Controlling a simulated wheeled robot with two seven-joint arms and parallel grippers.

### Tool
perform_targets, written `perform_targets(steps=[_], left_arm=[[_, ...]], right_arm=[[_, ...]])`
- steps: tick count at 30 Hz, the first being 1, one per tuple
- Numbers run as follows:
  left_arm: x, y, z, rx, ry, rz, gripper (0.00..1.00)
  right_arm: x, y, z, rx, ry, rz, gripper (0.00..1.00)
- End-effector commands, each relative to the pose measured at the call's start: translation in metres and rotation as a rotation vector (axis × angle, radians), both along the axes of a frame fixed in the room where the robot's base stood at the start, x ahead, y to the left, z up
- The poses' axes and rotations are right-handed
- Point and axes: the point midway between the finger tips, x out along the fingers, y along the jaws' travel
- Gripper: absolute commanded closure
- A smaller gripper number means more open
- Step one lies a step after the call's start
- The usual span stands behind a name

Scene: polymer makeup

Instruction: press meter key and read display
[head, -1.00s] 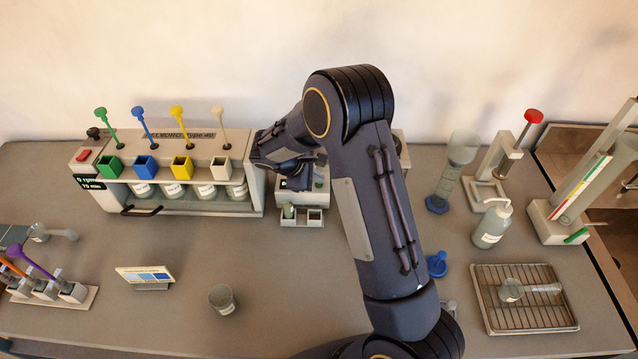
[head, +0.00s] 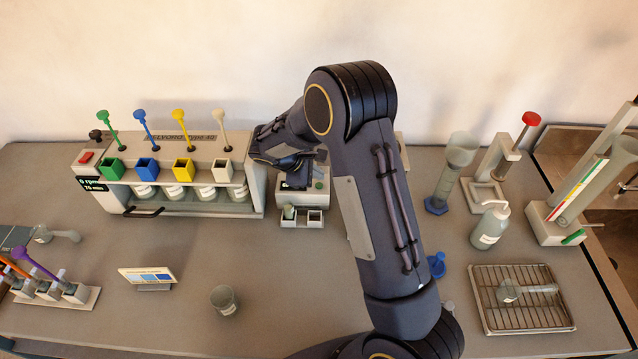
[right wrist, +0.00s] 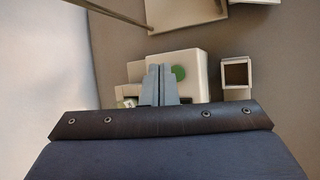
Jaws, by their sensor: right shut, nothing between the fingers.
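The meter is a small light-grey box (head: 296,197) at the back middle of the bench, partly hidden by my right arm. In the right wrist view, its pale top (right wrist: 190,60) carries a round green key (right wrist: 178,72). My right gripper (head: 300,166) is over the meter; its fingers (right wrist: 158,70) are shut and empty, seen just left of the green key. I cannot tell whether they touch the meter. The display cannot be read in these views. My left gripper is not in view.
A wash bottle (head: 491,225) and wire tray (head: 525,325) are at right.

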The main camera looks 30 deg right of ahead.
Motion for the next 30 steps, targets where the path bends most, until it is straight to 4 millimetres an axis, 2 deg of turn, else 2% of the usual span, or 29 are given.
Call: perform_targets(steps=[3,12,30], left_arm=[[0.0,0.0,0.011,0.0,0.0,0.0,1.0],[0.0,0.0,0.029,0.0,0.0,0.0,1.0],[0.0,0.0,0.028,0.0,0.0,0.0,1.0]], right_arm=[[0.0,0.0,0.016,0.0,-0.002,0.0,1.0],[0.0,0.0,0.043,-0.001,-0.001,0.0,1.0],[0.0,0.0,0.043,0.0,0.0,0.0,1.0]])
